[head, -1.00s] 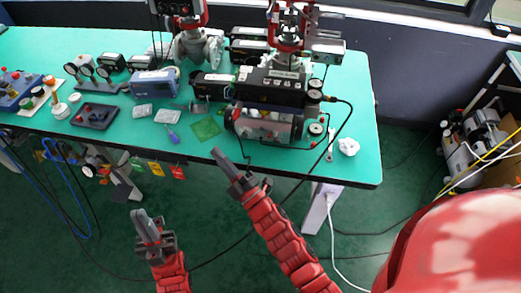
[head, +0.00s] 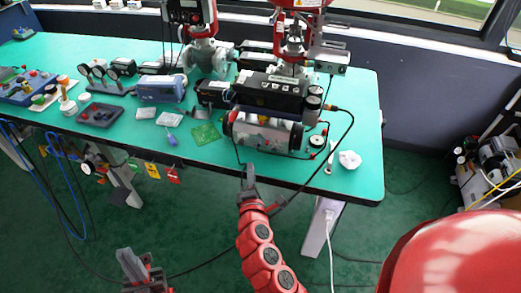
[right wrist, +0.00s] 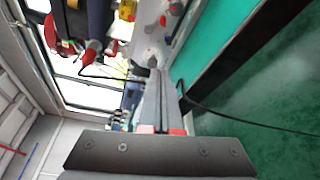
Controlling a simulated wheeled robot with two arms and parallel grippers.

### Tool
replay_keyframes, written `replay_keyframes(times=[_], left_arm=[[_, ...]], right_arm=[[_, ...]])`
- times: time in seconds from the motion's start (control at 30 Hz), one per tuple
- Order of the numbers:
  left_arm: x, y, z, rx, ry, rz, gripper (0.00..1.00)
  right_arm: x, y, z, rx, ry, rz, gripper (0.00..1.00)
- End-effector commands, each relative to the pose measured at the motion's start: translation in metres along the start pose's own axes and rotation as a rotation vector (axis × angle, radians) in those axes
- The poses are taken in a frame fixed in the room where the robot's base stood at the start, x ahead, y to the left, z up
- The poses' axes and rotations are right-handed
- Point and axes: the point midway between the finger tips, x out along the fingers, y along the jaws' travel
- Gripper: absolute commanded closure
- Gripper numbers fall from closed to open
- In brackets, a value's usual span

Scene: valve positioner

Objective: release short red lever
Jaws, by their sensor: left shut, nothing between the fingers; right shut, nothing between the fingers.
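The valve positioner assembly has a black box (head: 268,95) above a silver cylinder (head: 265,133) with small red parts, near the table's front edge. I cannot clearly single out a short red lever at this size. My right gripper (head: 249,177) is shut and empty, just in front of the table edge below the cylinder. It also shows in the right wrist view (right wrist: 154,88), its fingers together with nothing between them. There, a red tapered part (right wrist: 91,55) shows blurred at upper left, apart from the fingers. My left gripper (head: 130,262) is shut and empty, low in front of the table.
The green table (head: 225,155) holds gauges, a blue-grey box (head: 161,89), a dark tray (head: 100,115) and a green board (head: 204,134). A black cable (head: 343,135) loops from the assembly past my right arm. Red and yellow tags (head: 151,169) hang below the edge.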

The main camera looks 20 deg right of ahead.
Motion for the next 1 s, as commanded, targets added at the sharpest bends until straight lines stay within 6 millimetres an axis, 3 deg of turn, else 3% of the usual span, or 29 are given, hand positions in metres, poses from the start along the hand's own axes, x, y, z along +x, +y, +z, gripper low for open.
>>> replay_keyframes(times=[0.27, 0.77, 1.0], left_arm=[[0.003, 0.000, -0.001, 0.000, 0.000, 0.000, 1.00], [0.016, -0.001, -0.003, 0.000, 0.000, 0.000, 1.00], [0.035, -0.002, -0.006, 0.000, 0.000, 0.000, 1.00]], right_arm=[[0.009, 0.002, 0.001, 0.002, -0.001, 0.001, 1.00], [0.102, 0.002, 0.000, 0.004, 0.000, 0.001, 1.00], [0.090, 0.002, 0.031, 0.001, 0.000, -0.001, 1.00]])
